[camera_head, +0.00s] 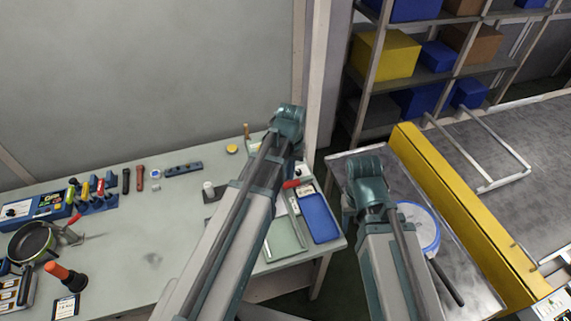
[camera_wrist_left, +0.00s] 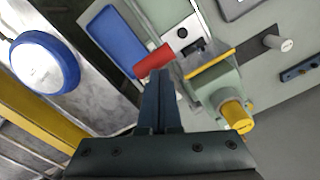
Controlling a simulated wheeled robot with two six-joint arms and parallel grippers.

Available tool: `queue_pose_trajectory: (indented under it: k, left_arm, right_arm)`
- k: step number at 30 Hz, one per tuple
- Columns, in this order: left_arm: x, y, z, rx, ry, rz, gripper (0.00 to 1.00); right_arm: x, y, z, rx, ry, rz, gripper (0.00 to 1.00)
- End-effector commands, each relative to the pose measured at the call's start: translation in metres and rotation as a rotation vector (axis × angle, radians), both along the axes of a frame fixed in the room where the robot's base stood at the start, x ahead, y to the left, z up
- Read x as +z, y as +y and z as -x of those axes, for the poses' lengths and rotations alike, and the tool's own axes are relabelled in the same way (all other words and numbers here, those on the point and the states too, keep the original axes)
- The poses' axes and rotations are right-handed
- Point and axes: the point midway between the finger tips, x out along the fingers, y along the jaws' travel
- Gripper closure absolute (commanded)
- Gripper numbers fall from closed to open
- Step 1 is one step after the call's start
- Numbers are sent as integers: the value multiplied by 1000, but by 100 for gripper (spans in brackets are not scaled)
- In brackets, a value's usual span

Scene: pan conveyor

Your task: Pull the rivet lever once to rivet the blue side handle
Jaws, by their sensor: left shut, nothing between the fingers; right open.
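My left gripper (camera_wrist_left: 162,88) shows in the left wrist view. Its fingers are shut with nothing between them, and their tips are close to a red grip (camera_wrist_left: 154,62), which looks like the lever's handle; contact cannot be told. The red grip also shows in the head view (camera_head: 291,184), beside my left arm. A green device (camera_wrist_left: 216,85) with a yellow knob (camera_wrist_left: 237,116) is right of the fingers. In the head view my left gripper is hidden by its arm. My right gripper is hidden too. I cannot make out a blue side handle.
A blue tray (camera_head: 320,217) lies at the table's right end beside a green plate (camera_head: 285,241). A round white piece with a blue rim (camera_head: 433,228) is on the right-hand table, by a yellow rail (camera_head: 465,215). A pan (camera_head: 32,240) and tools are at left.

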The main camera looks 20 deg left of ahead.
Motion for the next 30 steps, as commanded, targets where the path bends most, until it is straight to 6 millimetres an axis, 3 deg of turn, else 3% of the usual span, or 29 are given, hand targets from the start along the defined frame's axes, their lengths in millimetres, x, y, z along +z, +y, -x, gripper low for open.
queue_pose_trajectory:
  k: [21,30]
  left_arm:
    - [-41,-9,15,-1,1,0,100]
    - [-41,-10,16,-1,1,0,100]
  right_arm:
    - [-41,0,0,0,0,0,50]
    - [-41,0,0,0,0,0,50]
